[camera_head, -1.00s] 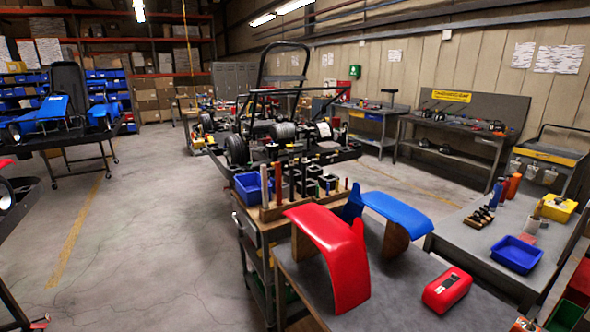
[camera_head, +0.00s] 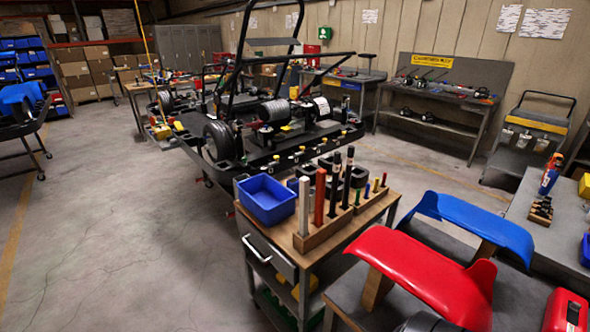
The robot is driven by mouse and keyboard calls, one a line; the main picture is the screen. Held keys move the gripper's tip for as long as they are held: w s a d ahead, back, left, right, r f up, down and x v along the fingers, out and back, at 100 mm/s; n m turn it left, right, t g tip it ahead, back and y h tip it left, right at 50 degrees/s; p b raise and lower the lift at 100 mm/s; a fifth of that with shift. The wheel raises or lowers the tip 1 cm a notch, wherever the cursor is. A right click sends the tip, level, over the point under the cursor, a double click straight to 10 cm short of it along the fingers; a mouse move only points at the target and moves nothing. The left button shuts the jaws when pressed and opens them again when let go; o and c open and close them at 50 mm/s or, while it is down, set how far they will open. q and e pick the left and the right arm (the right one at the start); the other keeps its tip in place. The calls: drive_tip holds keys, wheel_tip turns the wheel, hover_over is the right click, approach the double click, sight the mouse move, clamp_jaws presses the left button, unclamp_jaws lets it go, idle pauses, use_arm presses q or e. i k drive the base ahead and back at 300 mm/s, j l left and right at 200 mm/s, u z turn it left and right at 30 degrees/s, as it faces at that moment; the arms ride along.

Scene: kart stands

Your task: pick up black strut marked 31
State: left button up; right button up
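Two black struts stand upright in a wooden rack (camera_head: 318,238) on the small trolley at lower centre. One black strut (camera_head: 334,184) is beside a red-brown strut (camera_head: 319,197); the other black strut (camera_head: 347,178) is just to its right. A pale grey strut (camera_head: 304,207) stands at the left end of the row. No number can be read on any strut, so I cannot tell which is marked 31. Neither of my grippers is in view.
A blue bin (camera_head: 266,200) sits on the trolley's left end. A kart frame (camera_head: 285,135) stands behind. Red (camera_head: 425,272) and blue (camera_head: 484,226) curved panels lie at lower right. The floor (camera_head: 120,220) on the left is clear.

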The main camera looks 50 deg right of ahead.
sight(352, 149)
drive_tip(key=i+z, duration=0.2)
drive_tip(key=i, duration=0.55)
drive_tip(key=i+j+z, duration=0.25)
drive_tip(key=i, duration=0.5)
